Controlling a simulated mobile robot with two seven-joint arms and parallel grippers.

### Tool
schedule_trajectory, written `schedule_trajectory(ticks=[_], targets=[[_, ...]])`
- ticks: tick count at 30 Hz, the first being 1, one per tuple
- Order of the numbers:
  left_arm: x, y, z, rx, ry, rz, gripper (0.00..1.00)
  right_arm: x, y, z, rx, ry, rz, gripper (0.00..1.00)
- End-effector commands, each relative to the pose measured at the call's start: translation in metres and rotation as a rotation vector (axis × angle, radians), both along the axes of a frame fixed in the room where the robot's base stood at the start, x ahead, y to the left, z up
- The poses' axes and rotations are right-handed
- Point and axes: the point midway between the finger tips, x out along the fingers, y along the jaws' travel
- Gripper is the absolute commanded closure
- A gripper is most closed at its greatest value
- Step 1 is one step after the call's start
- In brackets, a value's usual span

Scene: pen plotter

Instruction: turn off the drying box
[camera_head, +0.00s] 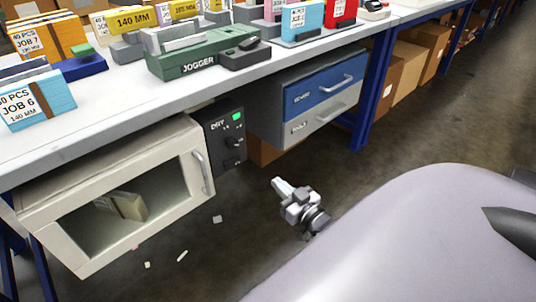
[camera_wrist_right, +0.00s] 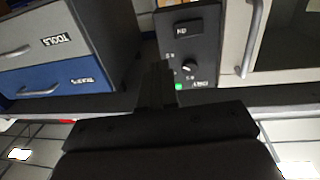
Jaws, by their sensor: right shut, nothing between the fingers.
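The drying box (camera_head: 195,150) is a cream cabinet under the bench, with a closed window door and a pale block inside. Its black control panel (camera_head: 214,150) is marked DRY and has a lit green light (camera_head: 237,116), a knob and a lower switch. My right gripper (camera_head: 279,184) is shut and empty, in front of the panel and to its lower right, apart from it. In the right wrist view the panel appears upside down, with the knob (camera_wrist_right: 189,66), a rocker switch (camera_wrist_right: 188,28) and the green light beyond my fingertips (camera_wrist_right: 158,75). My left gripper is not in view.
A blue and grey drawer unit (camera_head: 318,95) hangs right of the panel. The white bench top (camera_head: 110,95) above carries a green jogger (camera_head: 200,55) and stacks of cards. A blue bench leg (camera_head: 372,90) stands farther right. Small paper scraps lie on the otherwise open floor.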

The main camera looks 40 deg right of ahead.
Motion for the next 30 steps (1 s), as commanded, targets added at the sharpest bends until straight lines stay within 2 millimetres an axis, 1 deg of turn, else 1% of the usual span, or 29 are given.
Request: schedule_trajectory(ticks=[1, 5, 14, 17, 20, 27, 30], targets=[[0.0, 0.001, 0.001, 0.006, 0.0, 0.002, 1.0, -0.004, -0.001, 0.001, -0.001, 0.001, 0.0, 1.0], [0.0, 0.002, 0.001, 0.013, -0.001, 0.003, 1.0, -0.009, -0.002, 0.0, -0.001, 0.0, 0.0, 1.0], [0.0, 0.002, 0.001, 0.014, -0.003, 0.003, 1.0, -0.009, -0.002, 0.0, -0.001, 0.0, 0.0, 1.0], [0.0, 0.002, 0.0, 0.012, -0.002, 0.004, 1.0, -0.009, 0.001, -0.001, 0.002, -0.001, -0.004, 1.0], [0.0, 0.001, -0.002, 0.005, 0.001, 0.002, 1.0, -0.01, 0.013, -0.003, 0.007, -0.004, -0.016, 1.0], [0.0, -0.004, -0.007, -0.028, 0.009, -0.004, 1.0, -0.012, 0.049, -0.006, 0.01, -0.004, -0.068, 1.0], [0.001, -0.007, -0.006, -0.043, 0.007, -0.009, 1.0, -0.013, 0.059, -0.005, 0.007, -0.002, -0.086, 1.0]])
